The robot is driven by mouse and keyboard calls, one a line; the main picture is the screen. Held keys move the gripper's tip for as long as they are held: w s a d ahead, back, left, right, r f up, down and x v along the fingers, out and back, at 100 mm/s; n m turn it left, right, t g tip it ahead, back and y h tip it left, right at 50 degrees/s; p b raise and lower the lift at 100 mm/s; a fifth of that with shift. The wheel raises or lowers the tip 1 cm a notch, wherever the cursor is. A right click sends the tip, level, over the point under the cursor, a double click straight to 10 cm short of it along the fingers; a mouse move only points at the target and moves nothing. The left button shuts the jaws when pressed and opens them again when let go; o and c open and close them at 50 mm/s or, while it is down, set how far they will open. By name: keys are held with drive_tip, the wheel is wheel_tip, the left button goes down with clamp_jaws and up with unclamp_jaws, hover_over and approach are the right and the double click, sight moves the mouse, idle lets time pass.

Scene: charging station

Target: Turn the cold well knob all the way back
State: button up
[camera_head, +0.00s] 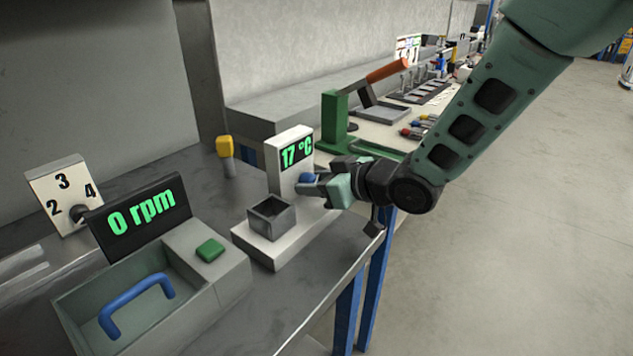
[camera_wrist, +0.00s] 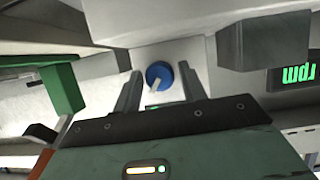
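The cold well (camera_head: 283,240) is a white unit with a grey square well (camera_head: 271,217) on its base. Its upright panel shows a green "17 °C" display (camera_head: 297,152). The blue knob (camera_head: 307,178) is on this panel below the display, partly hidden by my gripper (camera_head: 318,187). In the wrist view the round blue knob (camera_wrist: 159,75) has a pale pointer mark towards the picture's bottom. The two fingers of my gripper (camera_wrist: 159,82) stand apart on either side of the knob, with visible gaps, and do not appear to touch it.
Left of the cold well are a box with a "0 rpm" display (camera_head: 142,216), a green button (camera_head: 210,250) and a blue handle (camera_head: 136,306). A numbered dial (camera_head: 63,197) is behind. A yellow-topped tool (camera_head: 225,148) and a green press (camera_head: 335,120) stand nearby.

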drive_tip(key=c, duration=0.6)
drive_tip(key=shift+f+b, duration=0.1)
drive_tip(key=shift+b, duration=0.25)
drive_tip(key=n+b, duration=0.1)
drive_tip(key=b, duration=0.1)
drive_tip(key=n+t+b, duration=0.1)
drive_tip(key=b, duration=0.2)
drive_tip(key=shift+s+a+f+h+b, duration=0.1)
drive_tip(key=shift+f+h+b, duration=0.15)
drive_tip(key=shift+h+b, duration=0.1)
drive_tip(key=n+t+b, duration=0.1)
drive_tip(key=n+b, duration=0.1)
drive_tip(key=b, duration=0.3)
drive_tip(key=shift+r+h, duration=0.1)
drive_tip(key=shift+h, duration=0.15)
drive_tip(key=shift+r+n+t+b, duration=0.1)
drive_tip(key=shift+n+t+b, duration=0.25)
drive_tip(key=shift+b, duration=0.25)
drive_tip(key=shift+r, duration=0.1)
